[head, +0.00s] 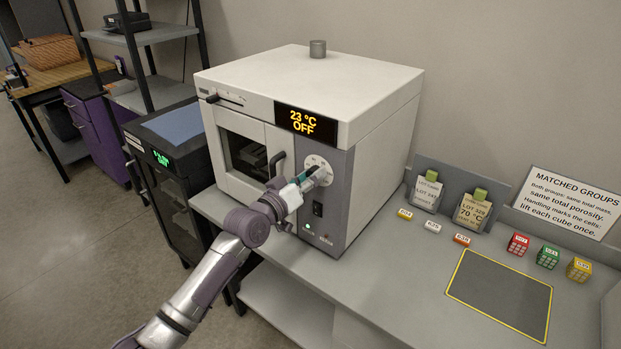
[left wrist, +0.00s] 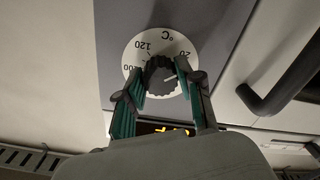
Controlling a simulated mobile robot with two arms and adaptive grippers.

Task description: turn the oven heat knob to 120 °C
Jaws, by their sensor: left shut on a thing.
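The oven (head: 390,105) stands on the bench; its display (head: 305,121) reads 23 °C OFF. The white heat dial (head: 314,160) is on the grey front panel, right of the door. My left gripper (head: 318,175) reaches the dial from the front left. In the left wrist view its green-padded fingers (left wrist: 162,69) are shut on the dark ribbed knob (left wrist: 160,84), one on each side. A small light pointer line shows on the knob. My right gripper is out of view.
The door handle (head: 276,163) is close beside my left gripper. A rocker switch (head: 318,209) and a lit green lamp (head: 308,225) are below the dial. Several coloured cubes, small labels and a dark mat (head: 500,293) lie on the bench to the right.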

